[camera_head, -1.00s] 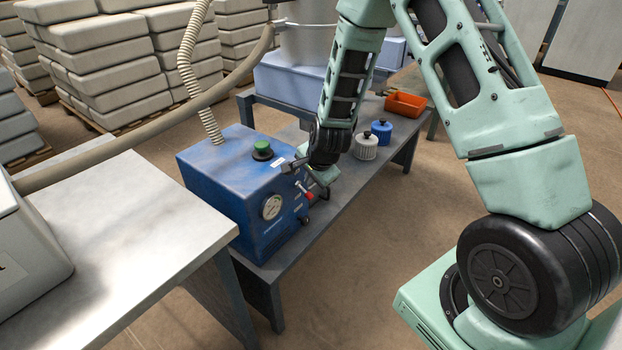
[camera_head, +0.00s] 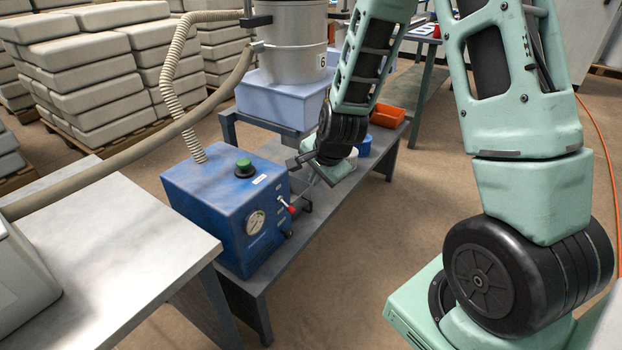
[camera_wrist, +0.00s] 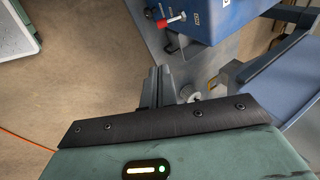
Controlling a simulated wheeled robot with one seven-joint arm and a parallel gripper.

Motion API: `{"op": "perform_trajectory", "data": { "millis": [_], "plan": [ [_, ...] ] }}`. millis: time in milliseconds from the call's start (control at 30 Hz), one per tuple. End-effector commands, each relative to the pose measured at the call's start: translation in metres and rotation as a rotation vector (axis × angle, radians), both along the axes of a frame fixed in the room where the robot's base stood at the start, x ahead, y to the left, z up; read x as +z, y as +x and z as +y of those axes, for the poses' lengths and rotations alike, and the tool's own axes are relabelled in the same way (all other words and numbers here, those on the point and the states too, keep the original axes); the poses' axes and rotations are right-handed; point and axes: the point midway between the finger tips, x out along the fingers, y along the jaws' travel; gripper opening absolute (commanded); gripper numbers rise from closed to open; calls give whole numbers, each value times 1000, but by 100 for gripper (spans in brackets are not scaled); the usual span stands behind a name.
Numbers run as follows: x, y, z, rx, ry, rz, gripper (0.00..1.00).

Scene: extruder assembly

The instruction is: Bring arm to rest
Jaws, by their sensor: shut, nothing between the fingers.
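My gripper (camera_head: 303,161) is in front of the right side of a blue box (camera_head: 228,205) with a round gauge, a green knob and a red-tipped lever. It holds nothing. In the wrist view my gripper's fingers (camera_wrist: 158,88) are together, and the blue box (camera_wrist: 215,18) with its red-tipped lever is at the top, apart from the fingers. My forearm hangs down from above, hiding part of the bench behind it.
The grey bench (camera_head: 262,277) carries the blue box, an orange bin (camera_head: 388,116) and lidded jars partly hidden by my wrist. A metal table (camera_head: 120,240) stands at left. A ribbed hose (camera_head: 170,90) rises from the box.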

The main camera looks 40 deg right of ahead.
Motion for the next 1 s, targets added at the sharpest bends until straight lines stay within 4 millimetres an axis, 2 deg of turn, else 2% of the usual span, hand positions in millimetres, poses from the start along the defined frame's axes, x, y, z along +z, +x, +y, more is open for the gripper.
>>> {"op": "perform_trajectory", "data": {
  "millis": [533, 600, 667, 767, 867, 900, 967, 1000],
  "plan": [
    [0, 0, 0, 0, 0, 0, 0],
    [6, -1, 8, 34, -3, 4, 0],
    [17, -3, 23, 98, -8, 13, 0],
    [46, -15, 66, 298, -27, 43, 0],
    [84, -42, 121, 589, -65, 85, 0],
    [99, -57, 142, 719, -86, 103, 0],
    [121, -83, 171, 917, -122, 130, 0],
    [136, -102, 188, 1052, -150, 148, 0]
  ]
}}
